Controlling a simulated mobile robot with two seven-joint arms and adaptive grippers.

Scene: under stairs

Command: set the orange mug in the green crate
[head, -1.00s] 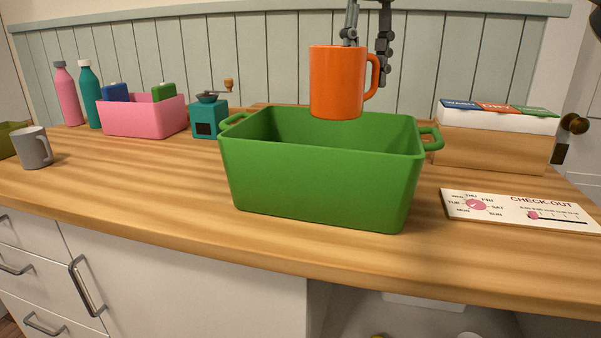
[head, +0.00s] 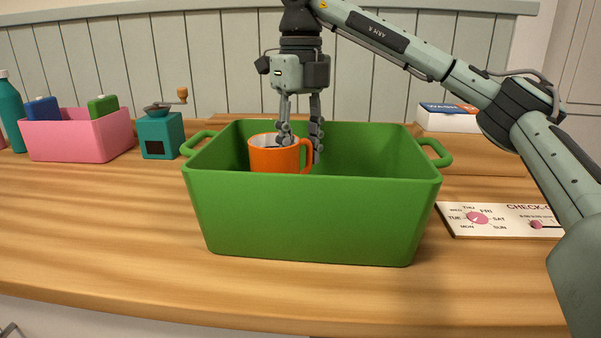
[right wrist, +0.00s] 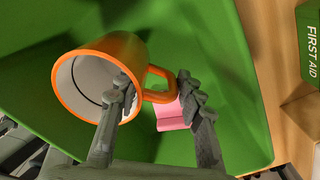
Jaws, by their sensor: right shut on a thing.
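The orange mug (head: 268,161) is upright inside the green crate (head: 312,218), with its rim showing above the crate's front edge. Its lower part is hidden by the front wall, so I cannot tell whether it touches the floor. My right gripper (head: 301,138) reaches down from above and is shut on the mug at its handle side. In the right wrist view, one finger of the gripper (right wrist: 155,94) is in the mug's mouth and the other is past the handle. The mug (right wrist: 130,48) shows there against the green crate (right wrist: 218,65). My left gripper is out of view.
A pink object (right wrist: 171,117) shows beneath the mug's handle, seemingly inside the crate. A pink bin (head: 75,138) and a teal grinder (head: 160,136) stand left of the crate. A check-out sign (head: 495,219) lies to the right. The counter's front left is clear.

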